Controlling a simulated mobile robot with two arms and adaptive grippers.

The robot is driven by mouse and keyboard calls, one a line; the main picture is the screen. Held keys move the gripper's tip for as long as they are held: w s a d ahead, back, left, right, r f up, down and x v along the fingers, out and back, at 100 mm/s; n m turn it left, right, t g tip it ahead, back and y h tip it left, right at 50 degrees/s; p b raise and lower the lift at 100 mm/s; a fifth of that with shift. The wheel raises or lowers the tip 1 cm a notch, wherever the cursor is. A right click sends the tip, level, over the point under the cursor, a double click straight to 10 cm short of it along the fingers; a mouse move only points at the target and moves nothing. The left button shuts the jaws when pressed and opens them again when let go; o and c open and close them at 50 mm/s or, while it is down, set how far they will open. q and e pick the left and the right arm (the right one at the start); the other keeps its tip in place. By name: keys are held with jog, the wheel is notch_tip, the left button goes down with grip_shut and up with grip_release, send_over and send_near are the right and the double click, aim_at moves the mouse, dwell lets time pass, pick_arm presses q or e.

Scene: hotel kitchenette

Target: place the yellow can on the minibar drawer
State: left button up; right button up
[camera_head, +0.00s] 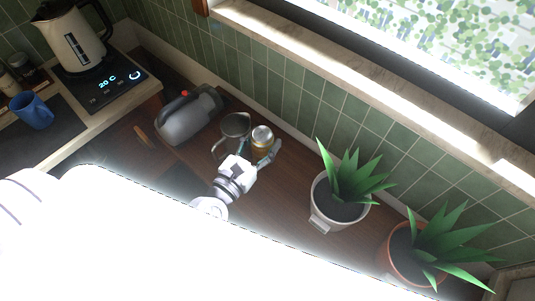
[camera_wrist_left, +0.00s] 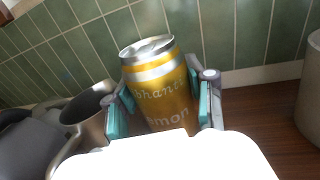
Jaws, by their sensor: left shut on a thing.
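The yellow can (camera_head: 262,140) has a silver top and stands upright on or just above the dark wood counter, near the green tiled wall. My left gripper (camera_head: 257,151) is around it. In the left wrist view, the can (camera_wrist_left: 163,92) sits between the two teal finger pads of my gripper (camera_wrist_left: 162,108), which is shut on it. The can's base is hidden, so I cannot tell whether it touches the counter. I cannot make out the minibar drawer. My right gripper is not in view.
A metal pitcher (camera_head: 235,125) stands close left of the can, with a grey jug-like appliance (camera_head: 185,118) beyond it. Two potted plants, white-potted (camera_head: 340,203) and terracotta-potted (camera_head: 414,255), stand to the right. A kettle (camera_head: 72,38) and blue mug (camera_head: 33,111) are far left. Overexposed white covers the foreground.

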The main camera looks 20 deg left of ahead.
aim_at(264, 152)
pick_arm(q)
jog(key=f, duration=0.4)
jog(key=shift+w+d+b, duration=0.1)
jog(key=shift+w+b, duration=0.1)
jog(key=shift+b, duration=0.15)
jog(key=shift+f, duration=0.15)
jog(key=o, duration=1)
jog(key=shift+o, duration=0.4)
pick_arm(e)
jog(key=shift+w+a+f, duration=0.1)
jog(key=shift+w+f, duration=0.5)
